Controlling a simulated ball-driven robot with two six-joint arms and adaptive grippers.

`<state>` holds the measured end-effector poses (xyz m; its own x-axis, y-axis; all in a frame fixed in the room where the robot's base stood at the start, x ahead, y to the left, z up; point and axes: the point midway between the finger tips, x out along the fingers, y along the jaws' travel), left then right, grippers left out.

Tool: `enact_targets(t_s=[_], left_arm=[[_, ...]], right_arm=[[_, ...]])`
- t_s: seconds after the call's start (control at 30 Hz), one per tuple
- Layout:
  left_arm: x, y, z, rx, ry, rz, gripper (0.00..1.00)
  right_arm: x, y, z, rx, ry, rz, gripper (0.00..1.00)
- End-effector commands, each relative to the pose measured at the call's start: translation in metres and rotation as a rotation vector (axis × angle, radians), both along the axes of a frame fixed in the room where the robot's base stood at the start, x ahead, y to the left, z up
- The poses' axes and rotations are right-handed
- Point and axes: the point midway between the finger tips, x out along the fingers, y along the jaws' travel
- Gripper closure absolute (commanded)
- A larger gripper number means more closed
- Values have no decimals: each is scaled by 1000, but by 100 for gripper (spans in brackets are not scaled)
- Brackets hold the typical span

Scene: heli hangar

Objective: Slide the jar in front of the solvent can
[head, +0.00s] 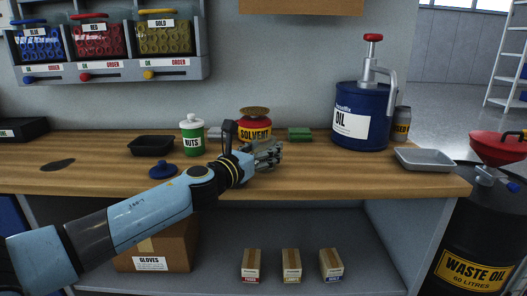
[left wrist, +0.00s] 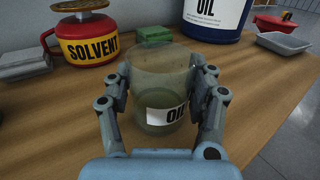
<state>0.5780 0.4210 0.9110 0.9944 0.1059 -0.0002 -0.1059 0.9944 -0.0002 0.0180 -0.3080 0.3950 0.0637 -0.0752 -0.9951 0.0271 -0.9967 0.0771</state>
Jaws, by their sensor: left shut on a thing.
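The jar (left wrist: 160,92) is clear, with a greenish content and a white label whose visible letters read "OI". It stands upright on the wooden bench between the fingers of my left gripper (head: 274,155), which is shut on it. In the head view I cannot make the jar out clearly behind the fingers. The red solvent can (head: 255,133), with a yellow SOLVENT label and a brown top, stands just behind my left gripper. In the left wrist view the solvent can (left wrist: 86,48) is left of the jar and farther back, apart from it. My right gripper is not in view.
A green block (head: 300,134) lies right of the solvent can, and a blue oil drum with a pump (head: 361,110) stands farther right. A white nuts jar (head: 192,136), a blue lid (head: 163,170) and a black tray (head: 151,146) are left. The bench's front edge is near.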

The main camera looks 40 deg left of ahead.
Motion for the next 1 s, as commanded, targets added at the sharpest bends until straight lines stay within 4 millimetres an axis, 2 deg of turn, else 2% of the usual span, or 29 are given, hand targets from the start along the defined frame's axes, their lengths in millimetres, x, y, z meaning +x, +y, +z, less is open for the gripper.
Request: enact_targets(t_s=[0.1,0.13,0.3,0.67,0.77,1.0], left_arm=[[0,0,0,0,-1,0,85],[0,0,0,0,-1,0,39],[0,0,0,0,0,0,17],[-5,0,-1,2,2,1,16],[-17,-2,-2,4,3,0,16],[-67,-8,-1,3,4,-3,16]], right_arm=[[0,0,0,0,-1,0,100],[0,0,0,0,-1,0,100],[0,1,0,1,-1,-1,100],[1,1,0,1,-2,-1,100],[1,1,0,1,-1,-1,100],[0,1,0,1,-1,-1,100]])
